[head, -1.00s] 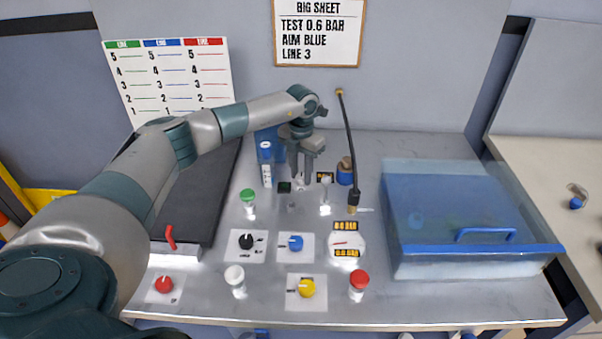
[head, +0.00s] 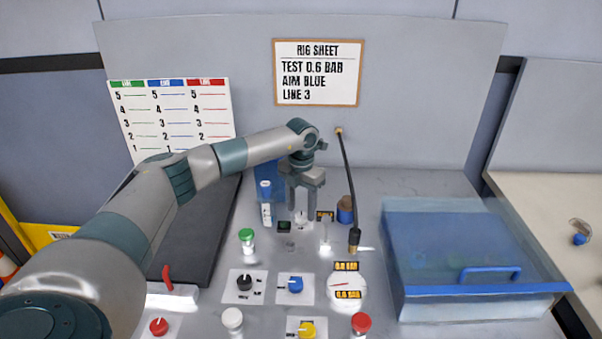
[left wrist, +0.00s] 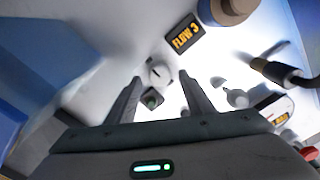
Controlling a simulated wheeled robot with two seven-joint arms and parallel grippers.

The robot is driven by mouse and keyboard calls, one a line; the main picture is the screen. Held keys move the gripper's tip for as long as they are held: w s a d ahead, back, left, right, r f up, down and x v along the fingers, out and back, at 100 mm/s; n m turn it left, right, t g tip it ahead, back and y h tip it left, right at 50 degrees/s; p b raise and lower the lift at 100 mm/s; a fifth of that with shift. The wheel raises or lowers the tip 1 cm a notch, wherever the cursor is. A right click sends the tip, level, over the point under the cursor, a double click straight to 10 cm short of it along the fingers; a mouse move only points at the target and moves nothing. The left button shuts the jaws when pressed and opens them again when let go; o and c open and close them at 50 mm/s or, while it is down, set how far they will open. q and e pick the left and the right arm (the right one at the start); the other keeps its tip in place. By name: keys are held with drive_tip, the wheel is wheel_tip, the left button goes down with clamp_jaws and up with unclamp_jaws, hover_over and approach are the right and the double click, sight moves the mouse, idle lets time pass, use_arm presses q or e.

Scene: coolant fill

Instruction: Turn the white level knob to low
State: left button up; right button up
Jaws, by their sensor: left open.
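The white knob (head: 301,217) sits on the panel at the back of the bench, between a small dark square and a small display. It also shows in the left wrist view (left wrist: 158,73), just beyond my fingertips. My left gripper (head: 302,206) points down over this knob with its two fingers parted. In the left wrist view my fingers (left wrist: 161,82) lie to either side of the knob's line of sight. I cannot tell whether they touch it. The knob's markings are too small to read. My right gripper is not in view.
A small lit display (left wrist: 185,37) stands close beside the knob. A black hose (head: 347,190) and a brown-topped blue container (head: 345,210) are at its right. Black, blue (head: 295,284) and yellow (head: 307,329) knobs are nearer. A blue lidded bin (head: 440,245) fills the right side.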

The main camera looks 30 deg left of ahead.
use_arm(q)
wheel_tip(320, 180, up, 10)
drive_tip(key=f+b, duration=0.1)
drive_tip(key=b, duration=0.2)
wheel_tip(320, 180, up, 7)
drive_tip(key=b, duration=0.1)
hover_over(301, 215)
drive_tip(key=shift+f, duration=0.1)
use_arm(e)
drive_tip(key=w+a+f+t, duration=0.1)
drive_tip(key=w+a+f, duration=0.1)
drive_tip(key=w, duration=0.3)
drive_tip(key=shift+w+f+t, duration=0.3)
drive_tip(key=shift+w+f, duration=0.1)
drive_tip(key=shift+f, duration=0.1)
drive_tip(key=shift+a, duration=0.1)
